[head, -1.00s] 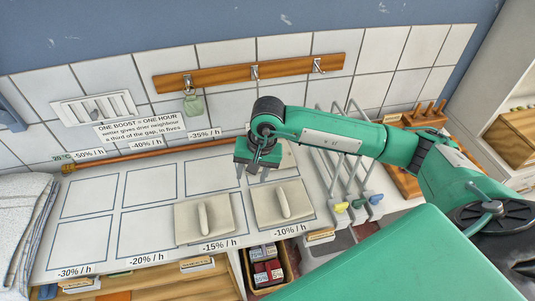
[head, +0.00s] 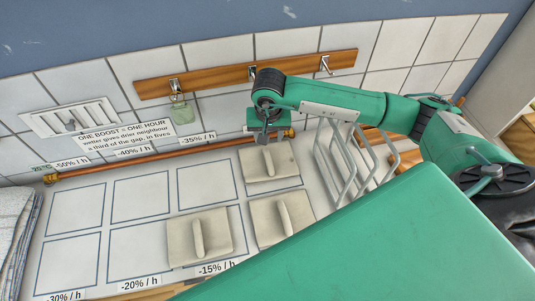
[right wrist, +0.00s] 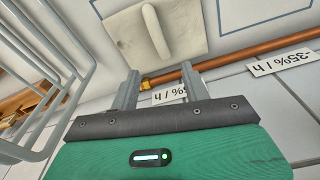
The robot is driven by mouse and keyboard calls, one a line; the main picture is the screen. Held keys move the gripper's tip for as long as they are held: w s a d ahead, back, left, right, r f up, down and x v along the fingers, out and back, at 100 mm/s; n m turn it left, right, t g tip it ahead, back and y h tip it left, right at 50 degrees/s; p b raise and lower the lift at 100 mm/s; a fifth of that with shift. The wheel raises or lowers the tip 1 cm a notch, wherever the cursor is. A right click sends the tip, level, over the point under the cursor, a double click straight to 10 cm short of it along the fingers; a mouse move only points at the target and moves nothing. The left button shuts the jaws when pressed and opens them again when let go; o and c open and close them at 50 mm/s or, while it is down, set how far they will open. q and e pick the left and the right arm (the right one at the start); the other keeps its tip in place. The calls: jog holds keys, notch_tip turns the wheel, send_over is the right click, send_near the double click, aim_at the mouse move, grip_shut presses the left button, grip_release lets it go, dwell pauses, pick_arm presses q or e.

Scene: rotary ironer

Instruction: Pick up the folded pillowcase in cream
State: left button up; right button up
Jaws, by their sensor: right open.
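Three cream square pieces, each with a raised ridge on top, lie on the marked white surface in the head view. One is at the back right (head: 282,174), one at the front right (head: 270,226) and one left of that (head: 177,240). Any could be the folded pillowcase; I cannot tell which. My right gripper (head: 265,137) is at the wall-side edge of the back-right piece. In the right wrist view the right gripper (right wrist: 159,76) is open and empty, its fingers pointing towards a cream piece (right wrist: 130,34), apart from it. My left gripper is out of view.
A copper pipe (head: 105,172) runs along the wall behind the surface. Grey wire racks (head: 345,165) stand right of the pieces. Several outlined cells at left are empty. White cloth (head: 12,225) lies at far left.

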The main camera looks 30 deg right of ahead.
jog(key=p, duration=0.2)
send_over(268, 156)
jog(key=f, duration=0.5)
jog(key=shift+s+a, duration=0.15)
jog(key=shift+s, duration=0.2)
jog(key=shift+w+f, duration=0.1)
jog(key=shift+f, duration=0.15)
jog(key=shift+f+p, duration=0.85)
jog(key=shift+p, duration=0.15)
jog(key=shift+w+f+p, duration=0.2)
jog(key=shift+f+p, duration=0.3)
jog(key=shift+f, duration=0.6)
jog(key=shift+w+f, duration=0.1)
jog(key=shift+f, duration=0.45)
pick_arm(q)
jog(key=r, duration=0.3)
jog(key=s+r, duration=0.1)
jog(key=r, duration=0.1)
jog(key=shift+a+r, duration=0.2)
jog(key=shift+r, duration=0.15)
pick_arm(e)
grip_shut()
